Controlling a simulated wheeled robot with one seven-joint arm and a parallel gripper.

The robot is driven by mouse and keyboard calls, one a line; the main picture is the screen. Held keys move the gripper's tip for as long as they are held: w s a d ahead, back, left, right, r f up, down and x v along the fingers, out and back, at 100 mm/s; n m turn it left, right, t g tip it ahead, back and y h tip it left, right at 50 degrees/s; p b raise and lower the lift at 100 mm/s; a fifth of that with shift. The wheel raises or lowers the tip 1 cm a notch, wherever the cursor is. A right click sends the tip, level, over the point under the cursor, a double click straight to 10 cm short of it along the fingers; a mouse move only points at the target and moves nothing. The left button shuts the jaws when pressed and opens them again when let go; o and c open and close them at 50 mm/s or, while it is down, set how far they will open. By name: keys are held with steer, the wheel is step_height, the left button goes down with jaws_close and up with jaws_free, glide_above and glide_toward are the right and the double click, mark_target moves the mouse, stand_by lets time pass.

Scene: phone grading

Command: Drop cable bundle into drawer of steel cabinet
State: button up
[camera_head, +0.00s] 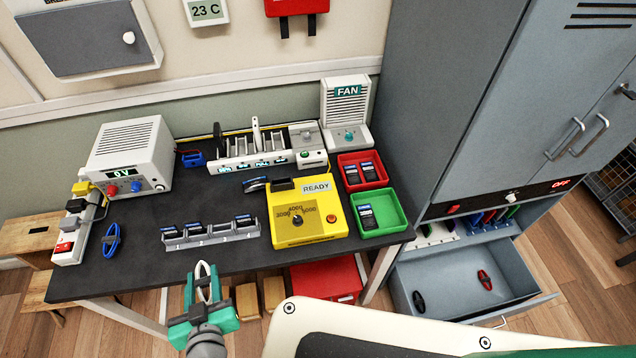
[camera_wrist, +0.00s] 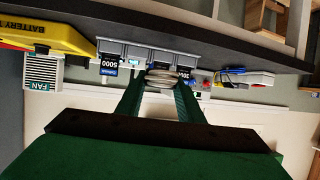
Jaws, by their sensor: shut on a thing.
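My green gripper (camera_head: 204,292) is at the front edge of the dark table, shut on a white cable bundle (camera_head: 203,272). In the wrist view the pale bundle (camera_wrist: 160,79) sits between the two fingertips (camera_wrist: 160,88). The grey steel cabinet (camera_head: 470,110) stands at the right. Its lower drawer (camera_head: 520,300) is pulled open, with a black cable bundle (camera_head: 419,301) and a red cable bundle (camera_head: 485,280) lying inside. A blue cable bundle (camera_head: 111,240) lies on the table's left part. My gripper is well to the left of the drawer.
The table (camera_head: 190,205) bears a yellow tester (camera_head: 310,232), a phone rack (camera_head: 210,237), a power supply (camera_head: 130,150), a red tray (camera_head: 347,183) and a green tray (camera_head: 384,229). A red box (camera_head: 327,280) is beneath it. The cabinet has a shelf of coloured items above the drawer.

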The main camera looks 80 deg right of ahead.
steer(key=w+a+f+n+t+y, duration=0.2)
steer(key=w+a+f+n+y, duration=0.1)
steer(key=a+f, duration=0.5)
steer(key=w+a+f+n+t+y, duration=0.2)
steer(key=w+a+f+n+y, duration=0.2)
steer(key=a+f, duration=0.3)
steer(key=w+a+f+n+t+y, duration=0.2)
steer(key=a+f, duration=0.6)
steer(key=f, duration=0.8)
steer(key=w+n+y, duration=0.2)
steer(key=shift+w+a+y, duration=0.25)
steer(key=shift+a+y, duration=0.05)
steer(key=shift+a, duration=0.05)
